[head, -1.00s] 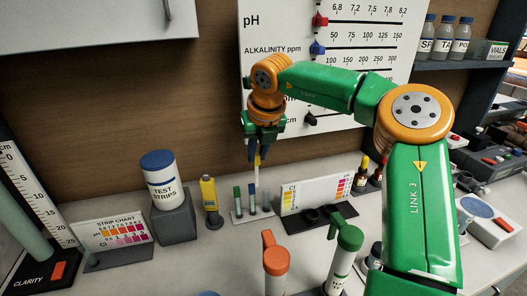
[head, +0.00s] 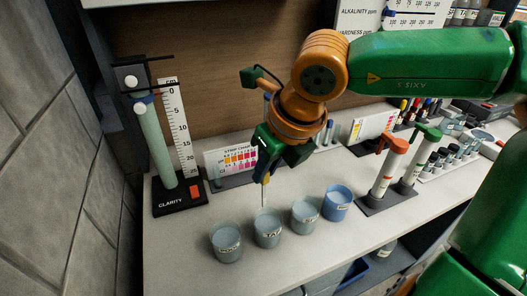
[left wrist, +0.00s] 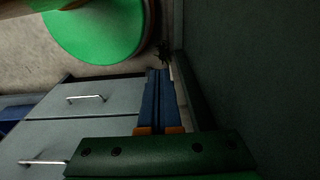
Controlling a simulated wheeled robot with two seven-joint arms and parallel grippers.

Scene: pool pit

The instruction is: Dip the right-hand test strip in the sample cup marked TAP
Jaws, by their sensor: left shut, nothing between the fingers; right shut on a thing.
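My right gripper (head: 265,168) is shut on a thin test strip (head: 264,193), pale with a yellowish upper part. The strip hangs nearly upright, its lower end over or at the mouth of the second cup from the left. That cup (head: 268,229) is clear grey, and its label seems to read TAP; whether the strip touches the liquid I cannot tell. Other sample cups stand in the row: the leftmost cup (head: 226,244), the third cup (head: 304,215) and a bluer right cup (head: 338,203). My left gripper (left wrist: 162,85) is shut and empty in the left wrist view.
A clarity tube stand (head: 181,196) is at the left. A strip chart (head: 231,160) stands behind the cups. Orange-topped (head: 388,168) and green-topped (head: 418,162) tubes stand to the right. The bench front is clear. Grey drawers (left wrist: 85,100) are near my left gripper.

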